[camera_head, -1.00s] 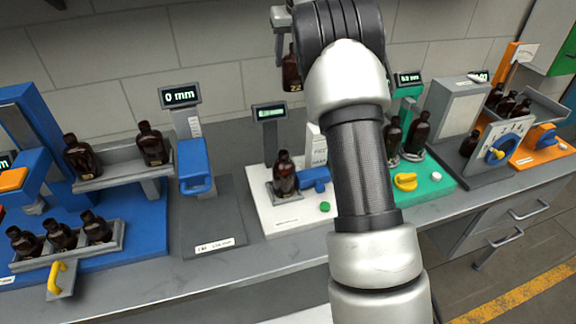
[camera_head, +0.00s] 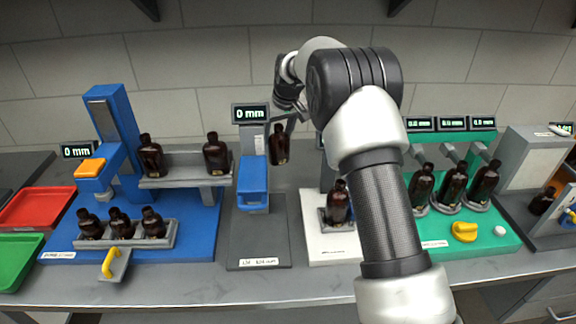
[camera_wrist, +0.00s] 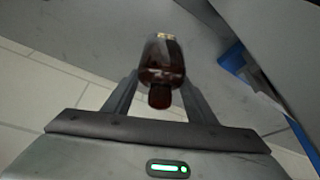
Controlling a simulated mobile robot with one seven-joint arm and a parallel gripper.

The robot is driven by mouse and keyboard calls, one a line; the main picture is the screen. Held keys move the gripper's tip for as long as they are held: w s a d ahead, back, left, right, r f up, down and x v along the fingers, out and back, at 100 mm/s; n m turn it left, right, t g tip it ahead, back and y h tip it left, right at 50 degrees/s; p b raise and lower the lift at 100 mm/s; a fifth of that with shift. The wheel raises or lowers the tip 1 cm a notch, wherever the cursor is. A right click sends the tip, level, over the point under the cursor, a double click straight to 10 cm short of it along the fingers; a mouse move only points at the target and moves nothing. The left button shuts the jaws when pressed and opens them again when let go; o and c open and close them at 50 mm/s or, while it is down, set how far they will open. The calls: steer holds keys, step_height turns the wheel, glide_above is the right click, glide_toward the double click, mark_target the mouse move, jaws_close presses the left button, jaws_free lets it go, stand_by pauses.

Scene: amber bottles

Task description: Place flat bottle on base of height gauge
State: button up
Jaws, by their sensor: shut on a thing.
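The held flat bottle (camera_head: 279,147) is dark amber glass with a pale label low on its body. My gripper (camera_head: 284,108) is shut on its neck and carries it in the air, roughly upright. In the wrist view the bottle (camera_wrist: 163,58) sits between the two fingers of my gripper (camera_wrist: 158,92). The height gauge (camera_head: 252,180) has a "0 mm" display on a grey column and a blue sliding jaw. Its dark grey base (camera_head: 275,225) is bare, with a white label at the front. The bottle is right of the gauge's column, above the base level and apart from it.
A blue station (camera_head: 190,235) with several amber bottles stands left of the gauge. A white scale (camera_head: 318,245) bearing one bottle (camera_head: 338,203) is close on the right. A green station (camera_head: 500,228) with 3 bottles is farther right. Red (camera_head: 35,207) and green (camera_head: 20,262) trays lie far left.

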mark_target(278, 161)
step_height(278, 161, down, 10)
steer(key=shift+f+p, duration=0.1)
steer(key=shift+p, duration=0.2)
steer(key=shift+f, duration=0.25)
steer(key=o, duration=1.2)
steer(key=shift+r, duration=0.1)
steer(key=shift+o, duration=0.2)
steer(key=shift+r, duration=0.1)
